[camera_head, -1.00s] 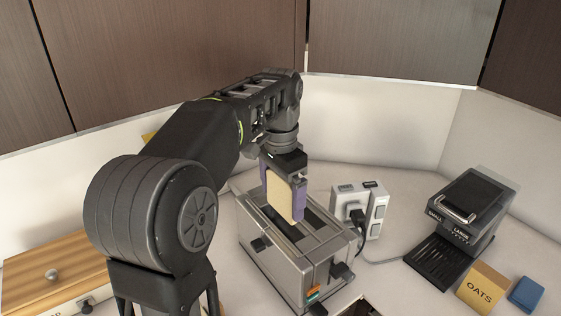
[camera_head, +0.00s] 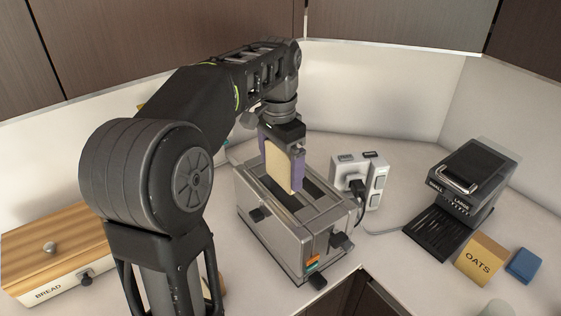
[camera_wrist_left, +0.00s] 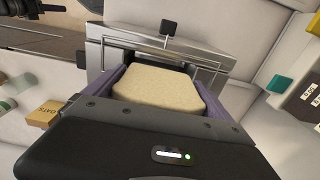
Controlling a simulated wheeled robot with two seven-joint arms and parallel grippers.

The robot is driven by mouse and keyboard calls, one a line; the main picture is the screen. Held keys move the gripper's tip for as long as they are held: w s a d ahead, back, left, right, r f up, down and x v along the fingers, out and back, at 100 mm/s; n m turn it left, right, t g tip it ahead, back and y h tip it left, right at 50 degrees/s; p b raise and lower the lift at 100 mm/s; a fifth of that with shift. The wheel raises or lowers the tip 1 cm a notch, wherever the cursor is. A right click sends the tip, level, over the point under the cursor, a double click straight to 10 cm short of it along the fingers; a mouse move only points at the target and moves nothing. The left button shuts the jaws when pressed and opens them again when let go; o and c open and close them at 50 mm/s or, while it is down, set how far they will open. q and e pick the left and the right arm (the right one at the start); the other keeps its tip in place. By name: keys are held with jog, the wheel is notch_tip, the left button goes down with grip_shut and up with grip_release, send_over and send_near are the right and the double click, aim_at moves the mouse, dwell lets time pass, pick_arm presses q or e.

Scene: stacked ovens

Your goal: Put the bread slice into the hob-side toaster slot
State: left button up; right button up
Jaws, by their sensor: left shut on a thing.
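The bread slice (camera_head: 278,166) is pale with a tan crust and is held upright between the purple fingers of my left gripper (camera_head: 281,161). The grey metal toaster (camera_head: 272,235) has two long dark slots in its top and stands on the counter below. The slice is over the toaster's top, and its lower edge overlaps the slot area. I cannot tell whether it has entered a slot. In the left wrist view the slice (camera_wrist_left: 158,93) hides most of the slots, with the toaster (camera_wrist_left: 125,35) behind it. My right gripper is not in view.
A white socket block (camera_head: 372,180) with a plug stands close behind the toaster. A black grinder-like machine (camera_head: 470,185), an oats box (camera_head: 481,261) and a blue block (camera_head: 524,266) are at the right. A wooden-lidded bread box (camera_head: 60,250) is at the left.

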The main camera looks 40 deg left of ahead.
aim_at(281, 176)
pick_arm(q)
jog(key=shift+f+b, duration=0.7)
jog(key=shift+f, duration=0.95)
jog(key=o, duration=0.6)
